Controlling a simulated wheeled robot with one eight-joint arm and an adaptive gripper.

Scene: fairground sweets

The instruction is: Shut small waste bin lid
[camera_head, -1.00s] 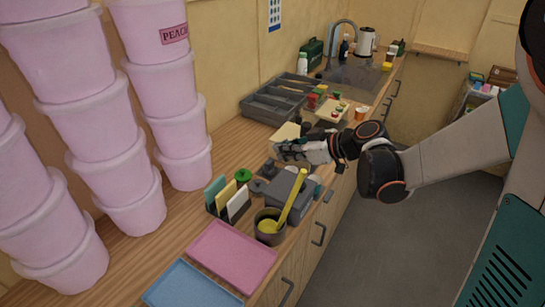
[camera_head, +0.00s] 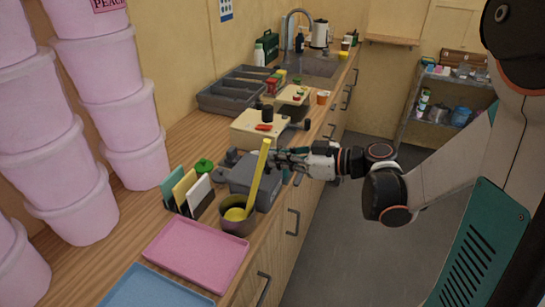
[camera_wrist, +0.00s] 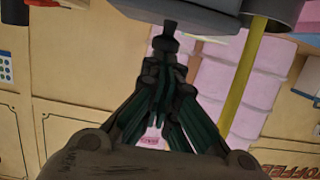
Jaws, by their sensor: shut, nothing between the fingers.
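A grey box-shaped item (camera_head: 243,180) with a sloping top stands on the counter; it may be the small waste bin, but I cannot tell its lid's state. It also shows at the top edge of the wrist view (camera_wrist: 185,14), which looks upside down. My gripper (camera_head: 274,159) is at the back right of this grey item in the head view. In the wrist view my gripper (camera_wrist: 165,42) has its fingers together and empty, with the tips close to the grey item. I cannot tell whether they touch.
A dark pot (camera_head: 229,225) with a tall yellow stick (camera_head: 260,172) stands just in front of the grey item. Coloured cards (camera_head: 188,193) and a pink tray (camera_head: 196,254) are nearby. Pink tubs (camera_head: 125,110) line the left.

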